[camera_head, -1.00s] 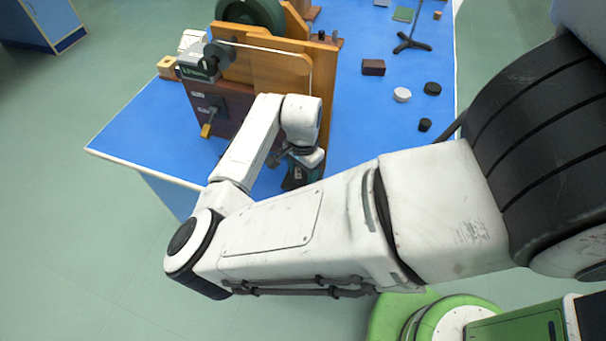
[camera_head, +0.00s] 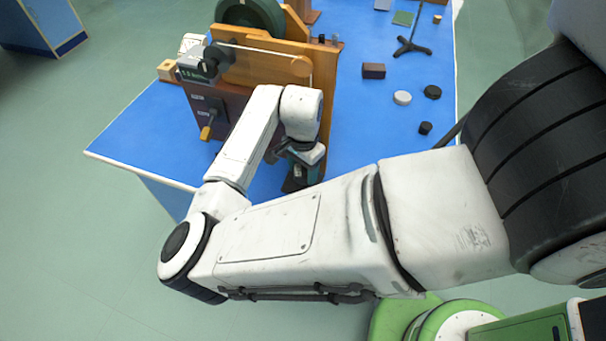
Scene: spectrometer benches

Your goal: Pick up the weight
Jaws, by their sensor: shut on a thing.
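My gripper (camera_head: 296,180) points down over the blue bench, just right of the wooden apparatus. Its dark body with a teal patch shows below the white wrist. My own forearm covers its fingertips. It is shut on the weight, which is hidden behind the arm. Small round pieces lie on the bench to the right: a white disc (camera_head: 402,97), a black disc (camera_head: 432,92) and a smaller black piece (camera_head: 425,128). They are apart from the gripper.
The wooden apparatus (camera_head: 265,66) with a green wheel (camera_head: 250,14) stands close to the left of my wrist. A brown block (camera_head: 374,71) and a dark stand (camera_head: 411,46) are farther back. The blue bench (camera_head: 370,115) is clear between wrist and discs.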

